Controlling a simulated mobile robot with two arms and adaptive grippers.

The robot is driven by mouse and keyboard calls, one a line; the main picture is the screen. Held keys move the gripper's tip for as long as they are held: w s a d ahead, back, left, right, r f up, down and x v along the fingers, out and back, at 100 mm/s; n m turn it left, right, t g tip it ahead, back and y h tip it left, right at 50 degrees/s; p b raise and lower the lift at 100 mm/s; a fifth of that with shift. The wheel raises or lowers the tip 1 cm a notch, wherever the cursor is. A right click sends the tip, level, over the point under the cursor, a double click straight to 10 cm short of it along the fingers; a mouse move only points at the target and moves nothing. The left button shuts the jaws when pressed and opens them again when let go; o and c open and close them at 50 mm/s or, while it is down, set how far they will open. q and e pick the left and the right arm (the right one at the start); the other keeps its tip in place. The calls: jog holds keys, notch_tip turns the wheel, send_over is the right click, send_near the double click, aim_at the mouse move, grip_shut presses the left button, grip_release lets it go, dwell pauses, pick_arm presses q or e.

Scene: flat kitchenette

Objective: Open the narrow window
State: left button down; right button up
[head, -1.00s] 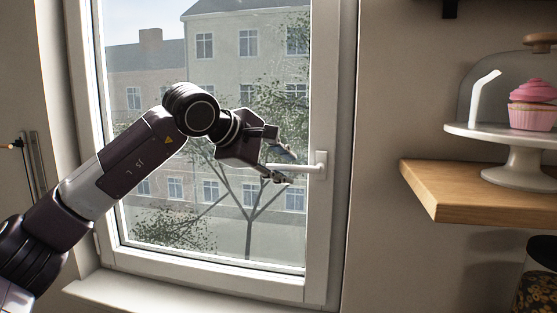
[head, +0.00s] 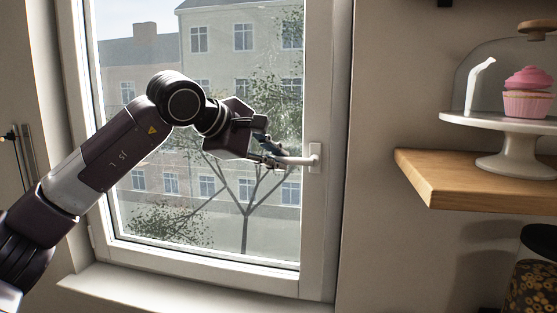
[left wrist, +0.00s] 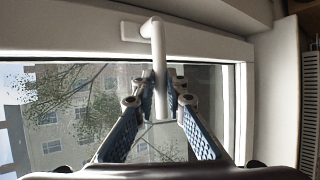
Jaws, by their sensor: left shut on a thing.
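The narrow window (head: 200,264) has a white frame and fills the middle of the head view; its sash appears to sit in the frame, with no gap that I can see. Its white handle (head: 314,157) is on the right side of the sash and points left, roughly level. My left gripper (head: 277,155) is shut on the handle near its free end. In the left wrist view, the handle (left wrist: 158,38) runs between the two blue-padded fingers of my left gripper (left wrist: 166,88). My right gripper is not in view.
A wooden shelf (head: 455,188) juts from the wall to the right of the window. It bears a white cake stand (head: 505,162) with a glass dome over a pink cupcake (head: 528,92). A dark jar (head: 538,282) stands below. The sill (head: 150,297) is clear.

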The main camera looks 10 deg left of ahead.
pick_arm(q)
jog(key=shift+m+g+h, duration=0.3)
jog(key=shift+m, duration=0.1)
jog(key=shift+s+a+r+b, duration=0.1)
jog(key=shift+s+b, duration=0.2)
jog(key=shift+s, duration=0.5)
jog(key=shift+s+a+f+b, duration=0.15)
jog(key=shift+s+b, duration=0.15)
jog(key=shift+s, duration=0.55)
jog(key=shift+s+a+r+b, duration=0.15)
jog(key=shift+s+b, duration=0.15)
jog(key=shift+s, duration=0.5)
jog(key=shift+s, duration=0.1)
jog(key=s+a+m+b, duration=0.1)
jog(key=s+b, duration=0.1)
jog(key=s, duration=0.4)
jog(key=shift+a+g+h, duration=0.2)
jog(key=shift+g+h, duration=0.1)
jog(key=shift+h, duration=0.1)
jog(key=shift+s, duration=0.15)
jog(key=s+a+m+h+b, duration=0.1)
jog(key=s+a, duration=0.1)
jog(key=s, duration=0.3)
jog(key=shift+s+g, duration=0.4)
